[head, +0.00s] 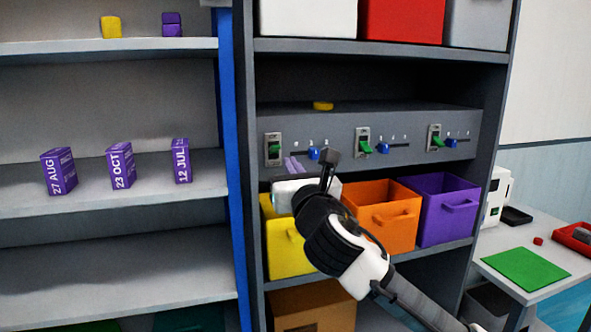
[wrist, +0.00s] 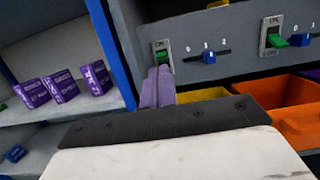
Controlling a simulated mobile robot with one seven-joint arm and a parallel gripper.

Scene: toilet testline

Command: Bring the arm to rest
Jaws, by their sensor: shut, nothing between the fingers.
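My arm reaches up from the lower right in the head view. My gripper (head: 292,164) is in front of the shelf unit, just below the switch panel (head: 340,131) and above the yellow bin (head: 287,240). Its purple fingers are together with nothing between them. In the wrist view, my gripper (wrist: 158,86) points up toward the panel, near the leftmost green switch (wrist: 163,59). It looks close to the panel, but I cannot tell the exact gap. My white hand and wrist hide part of the yellow and orange bins.
An orange bin (head: 381,218) and a purple bin (head: 446,209) stand right of the yellow one. Blue sliders (head: 313,154) sit beside the switches. A blue upright (head: 231,140) divides off the left shelves, which hold purple date boxes (head: 121,165). A table (head: 540,252) stands at right.

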